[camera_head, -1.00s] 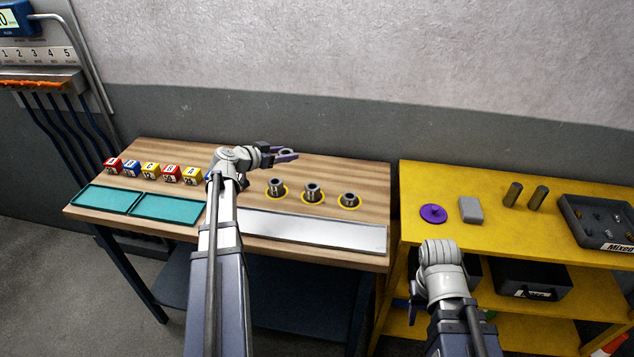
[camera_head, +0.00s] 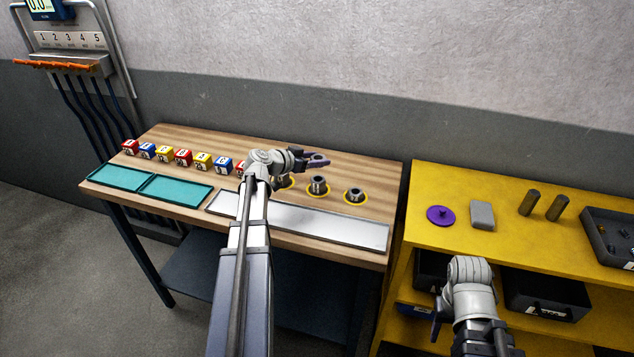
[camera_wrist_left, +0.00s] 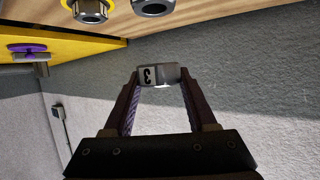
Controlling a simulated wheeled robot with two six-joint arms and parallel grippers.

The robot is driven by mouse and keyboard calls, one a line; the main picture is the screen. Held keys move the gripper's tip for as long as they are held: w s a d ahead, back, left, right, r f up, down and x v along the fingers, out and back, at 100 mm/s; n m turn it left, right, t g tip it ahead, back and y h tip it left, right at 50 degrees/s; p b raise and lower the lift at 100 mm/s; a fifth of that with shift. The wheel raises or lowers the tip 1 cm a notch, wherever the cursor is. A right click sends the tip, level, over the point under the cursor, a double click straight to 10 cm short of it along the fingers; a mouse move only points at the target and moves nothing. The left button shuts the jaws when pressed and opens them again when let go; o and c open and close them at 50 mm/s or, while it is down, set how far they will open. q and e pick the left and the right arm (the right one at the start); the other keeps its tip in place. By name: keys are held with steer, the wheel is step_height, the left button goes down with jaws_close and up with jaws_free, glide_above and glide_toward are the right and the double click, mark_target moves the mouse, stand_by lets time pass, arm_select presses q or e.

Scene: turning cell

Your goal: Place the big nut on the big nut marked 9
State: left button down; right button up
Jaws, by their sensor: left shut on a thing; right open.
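My left gripper (camera_head: 318,160) is shut on a grey metal nut (camera_wrist_left: 158,76) with a dark 3 on its side in the left wrist view. It holds the nut in the air above and behind the row of nuts. Three nuts stand on yellow rings on the wooden bench: the left nut (camera_head: 284,181), partly hidden by my gripper, the middle nut (camera_head: 319,185) and the right nut (camera_head: 355,195). I cannot read any number on them. My right gripper (camera_head: 437,322) is low in front of the yellow shelf, mostly hidden behind its own wrist, and open.
A grey metal strip (camera_head: 340,229) and teal trays (camera_head: 120,177) lie along the bench front, with several coloured number blocks (camera_head: 183,157) behind. The yellow shelf (camera_head: 420,180) to the right holds a purple disc (camera_head: 440,215), a grey block (camera_head: 481,214) and two dark cylinders.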

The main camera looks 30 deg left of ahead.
mark_target(316, 179)
arm_select(q)
steer(key=shift+f+b, duration=0.35)
steer(key=shift+f, duration=0.6)
arm_select(e)
steer(key=shift+f, duration=0.95)
arm_select(q)
steer(key=shift+f, duration=0.1)
arm_select(e)
steer(key=shift+f, duration=0.1)
arm_select(q)
step_height(316, 179, down, 4)
steer(key=b, duration=0.3)
steer(key=shift+r+b, duration=0.25)
steer(key=shift+b, duration=0.1)
arm_select(e)
step_height(316, 179, down, 4)
steer(key=shift+r, duration=0.25)
arm_select(q)
steer(key=shift+f, duration=0.15)
steer(key=shift+c, duration=1)
jaws_free()
arm_select(e)
steer(key=shift+f, duration=0.15)
